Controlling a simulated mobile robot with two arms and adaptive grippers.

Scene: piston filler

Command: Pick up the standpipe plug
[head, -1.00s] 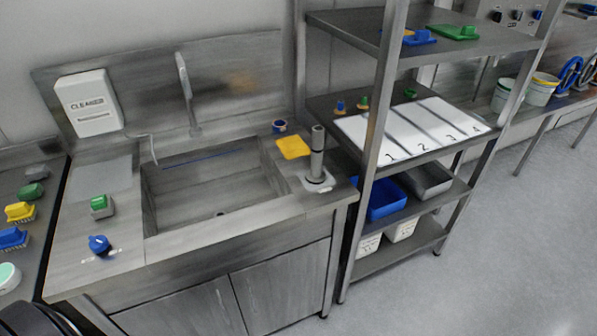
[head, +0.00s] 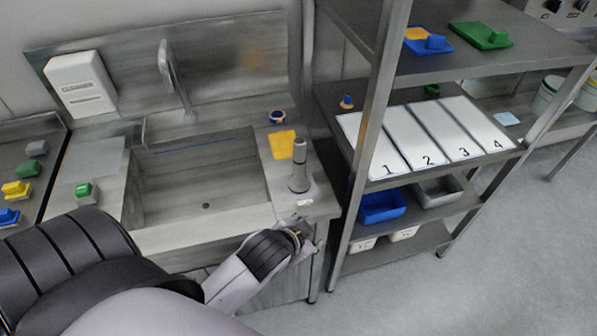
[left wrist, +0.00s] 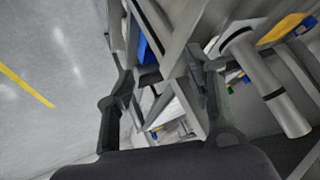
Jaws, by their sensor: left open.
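The standpipe plug (head: 299,167), a grey upright tube with a dark band near its top, stands on the counter to the right of the sink. It also shows in the left wrist view (left wrist: 265,85), at the right, outside the fingers. My left gripper (left wrist: 163,75) is open and empty in the left wrist view. In the head view, my left arm reaches in from the lower left. Its wrist end is at the counter's front right corner, in front of and below the plug, and the fingers are hard to make out there. My right gripper is not in view.
The sink basin (head: 200,185) lies left of the plug, with a yellow cloth (head: 283,145) and a blue round item (head: 277,117) behind it. A shelf rack (head: 365,130) with numbered white panels and a blue bin (head: 382,206) stands close on the right. Open floor lies beyond.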

